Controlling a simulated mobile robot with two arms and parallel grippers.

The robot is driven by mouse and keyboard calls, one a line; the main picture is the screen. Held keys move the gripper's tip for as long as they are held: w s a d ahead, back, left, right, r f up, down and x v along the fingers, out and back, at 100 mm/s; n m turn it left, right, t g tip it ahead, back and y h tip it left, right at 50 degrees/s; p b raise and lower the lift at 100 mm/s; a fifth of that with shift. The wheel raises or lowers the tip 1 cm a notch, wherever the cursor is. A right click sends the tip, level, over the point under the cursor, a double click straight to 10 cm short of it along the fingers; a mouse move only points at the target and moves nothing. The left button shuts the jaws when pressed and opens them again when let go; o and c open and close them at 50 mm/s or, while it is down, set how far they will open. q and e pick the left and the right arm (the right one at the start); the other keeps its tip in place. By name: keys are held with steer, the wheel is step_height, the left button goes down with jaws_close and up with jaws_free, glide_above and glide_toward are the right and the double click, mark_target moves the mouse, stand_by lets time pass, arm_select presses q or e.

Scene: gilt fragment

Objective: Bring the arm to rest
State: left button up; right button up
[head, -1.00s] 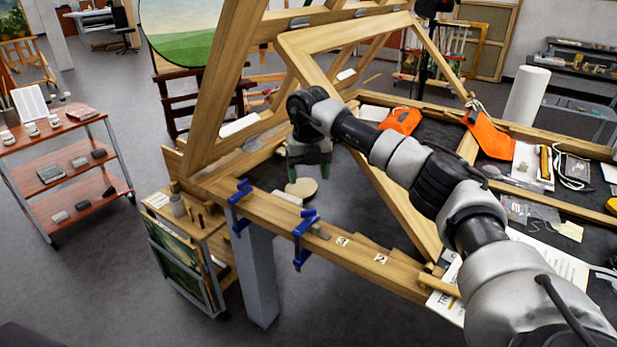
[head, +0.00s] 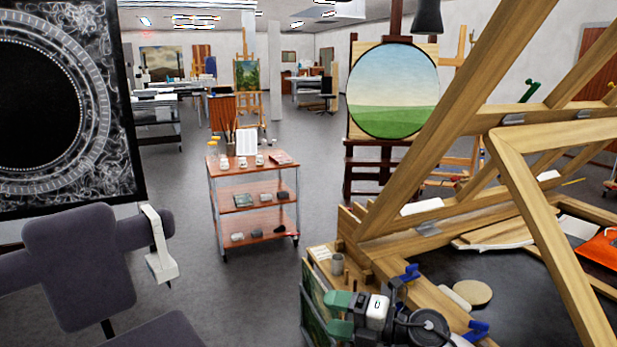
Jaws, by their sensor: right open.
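My right gripper (head: 333,315) is at the bottom of the head view, right of centre. Its two green-tipped fingers point left and stand apart with a gap between them. It holds nothing that I can see. The black and grey wrist behind it runs off the bottom edge, so most of the arm is hidden. The gripper shows in front of a small wooden cabinet (head: 324,262) and the near wooden beam of the workbench (head: 430,297). I cannot tell how far it is from them. My left gripper is not in view.
Large wooden frames (head: 540,190) slant up from the bench at right. Blue clamps (head: 408,273) grip its edge. A red-shelved trolley (head: 252,200) stands behind at centre. A dark padded chair (head: 85,265) is at lower left. The grey floor between chair and trolley is clear.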

steer(key=s+d+f+m+t+h, duration=0.5)
steer(key=m+h, duration=0.3)
steer(key=m, duration=0.5)
steer(key=s+d+f+m+t+h, duration=0.35)
steer(key=s+d+m+h, duration=0.35)
steer(key=m, duration=0.7)
steer(key=s+d+f+m+g, duration=0.2)
steer(key=s+f+g, duration=0.3)
steer(key=s, duration=0.5)
steer(key=s+d+f+m+g, duration=0.1)
steer(key=s+f+g, duration=0.3)
steer(key=s+g, duration=0.5)
step_height(320, 180, down, 26)
steer(key=s+t, duration=0.1)
steer(key=s, duration=0.1)
steer(key=s+d+f+h, duration=0.1)
steer(key=s+d+f, duration=0.2)
steer(key=s+f, duration=1.3)
steer(key=shift+s+g, duration=0.15)
steer(key=shift+g, duration=0.3)
